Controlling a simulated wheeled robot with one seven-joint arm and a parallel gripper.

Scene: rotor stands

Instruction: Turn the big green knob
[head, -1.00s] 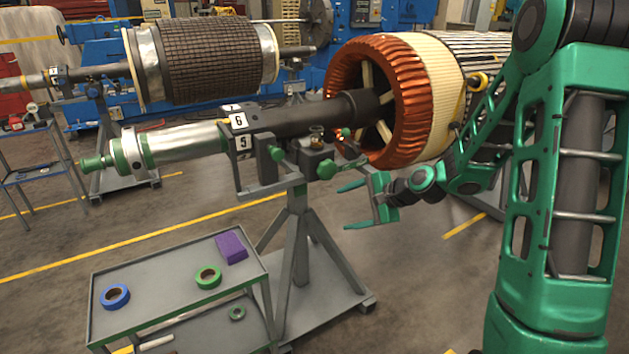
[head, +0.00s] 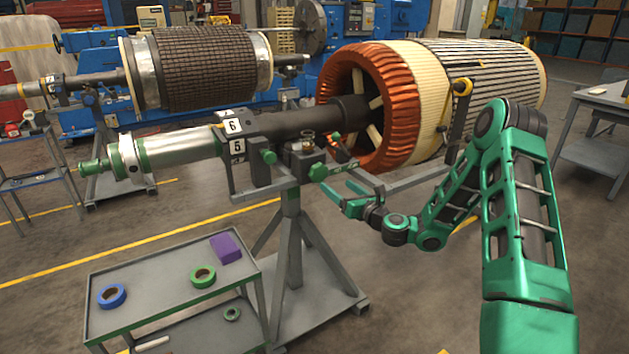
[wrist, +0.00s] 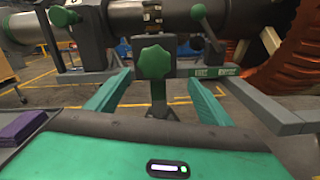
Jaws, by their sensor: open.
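The big green knob (head: 318,172) is a lobed knob on the front of the grey clamp block of the near rotor stand. In the wrist view the knob (wrist: 155,62) faces me, upper centre, between and beyond my two green fingers. My gripper (head: 337,178) is open and empty, just to the right of and below the knob in the head view. In the wrist view my gripper (wrist: 158,78) has a finger on each side of the knob's line, with no contact visible. A smaller green knob (head: 269,157) sits to the left on the same stand.
A green-ended lever (head: 345,165) and a grey horizontal bar (head: 425,182) lie close to my gripper. The dark shaft (head: 285,125) runs above, into the copper-wound rotor (head: 360,100).

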